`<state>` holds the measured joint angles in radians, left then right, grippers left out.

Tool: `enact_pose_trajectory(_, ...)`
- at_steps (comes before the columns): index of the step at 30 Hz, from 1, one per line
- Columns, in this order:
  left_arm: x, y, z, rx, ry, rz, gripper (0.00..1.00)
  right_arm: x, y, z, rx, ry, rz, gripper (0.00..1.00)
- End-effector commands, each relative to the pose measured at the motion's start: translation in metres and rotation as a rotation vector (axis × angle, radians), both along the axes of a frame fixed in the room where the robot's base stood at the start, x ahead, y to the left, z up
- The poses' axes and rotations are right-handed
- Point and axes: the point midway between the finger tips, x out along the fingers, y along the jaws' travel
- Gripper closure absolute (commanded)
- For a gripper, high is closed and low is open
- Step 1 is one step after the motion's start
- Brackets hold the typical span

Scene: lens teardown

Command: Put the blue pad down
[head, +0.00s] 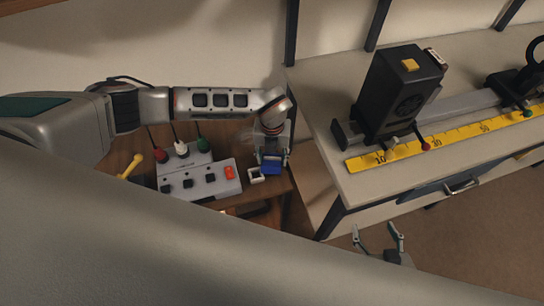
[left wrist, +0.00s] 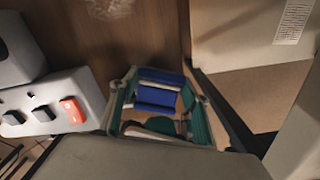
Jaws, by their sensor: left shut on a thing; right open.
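My left gripper (head: 270,158) is shut on the blue pad (head: 271,166) over the right end of the small wooden table (head: 272,189). In the left wrist view the blue pad (left wrist: 156,96) shows as blue bands with a pale strip between them. It lies between the green-lined fingers of my left gripper (left wrist: 160,108). I cannot tell whether the pad touches the tabletop. My right gripper (head: 380,240) is open and empty, low over the floor in front of the bench.
A small white square piece (head: 256,175) is just left of the pad. A grey switch box (head: 200,181) with an orange switch (head: 229,173) stands further left, near a yellow-handled thing (head: 130,166). The bench (head: 390,190) at right carries a black lamp housing (head: 398,90) and yellow ruler (head: 445,138).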

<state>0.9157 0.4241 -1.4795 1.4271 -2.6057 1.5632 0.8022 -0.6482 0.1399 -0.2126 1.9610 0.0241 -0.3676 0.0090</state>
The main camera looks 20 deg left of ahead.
Motion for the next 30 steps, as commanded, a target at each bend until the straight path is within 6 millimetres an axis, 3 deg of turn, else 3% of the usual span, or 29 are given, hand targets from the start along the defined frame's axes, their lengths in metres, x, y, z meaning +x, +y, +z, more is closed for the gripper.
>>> enact_pose_trajectory(10,0.000,0.000,-0.004,0.001,0.001,0.000,0.71,0.000,0.000,-0.002,0.000,0.000,0.000,0.37)
enact_pose_trajectory(11,0.000,0.000,-0.004,0.001,0.001,0.000,0.51,0.000,0.000,-0.002,0.000,0.000,0.000,0.37)
enact_pose_trajectory(12,0.000,0.000,-0.003,0.001,0.001,0.000,0.41,0.000,0.000,-0.002,0.000,0.000,0.000,0.37)
enact_pose_trajectory(13,0.000,0.000,-0.003,0.001,0.001,0.000,0.37,0.000,0.000,-0.002,0.000,0.000,0.000,0.37)
enact_pose_trajectory(26,0.000,0.000,-0.006,-0.001,0.001,0.000,0.37,0.000,0.000,-0.006,0.001,0.000,-0.001,0.37)
enact_pose_trajectory(30,0.001,0.001,0.015,0.000,-0.003,-0.001,0.37,0.000,0.000,-0.006,0.000,0.001,-0.001,0.37)
